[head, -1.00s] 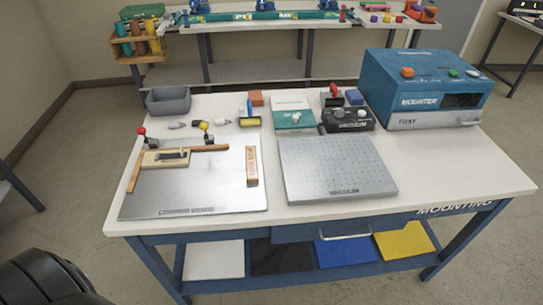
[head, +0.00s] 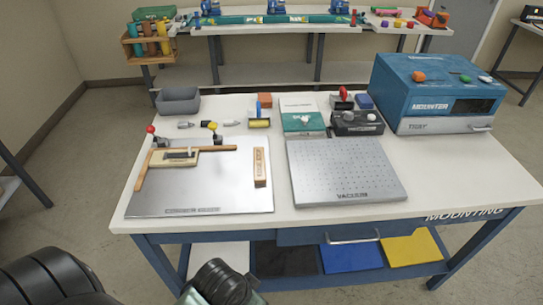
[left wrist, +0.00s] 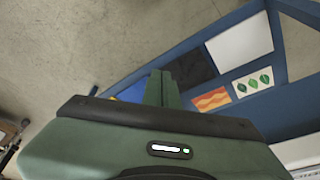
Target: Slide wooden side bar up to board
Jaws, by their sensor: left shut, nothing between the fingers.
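The wooden side bar (head: 260,167) is a pale lettered block lying lengthwise front to back on the right part of the grey metal plate (head: 215,185). The board (head: 174,157), pale wood with a dark inset, lies on the plate's left side inside the corner of two brown strips (head: 145,170). A wide strip of bare plate separates bar and board. My left gripper (left wrist: 160,88) has its green fingers together and empty in the left wrist view, over the lower shelf area; part of that arm shows at the bottom of the head view, below the table edge. My right gripper is out of view.
The perforated vacuum plate (head: 345,170) lies right of the metal plate. The blue mounter (head: 435,90) stands at the back right, a grey bin (head: 178,100) at the back left. Red and yellow knobs (head: 151,130) rise behind the board. The table's front edge lies between my left arm and the plate.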

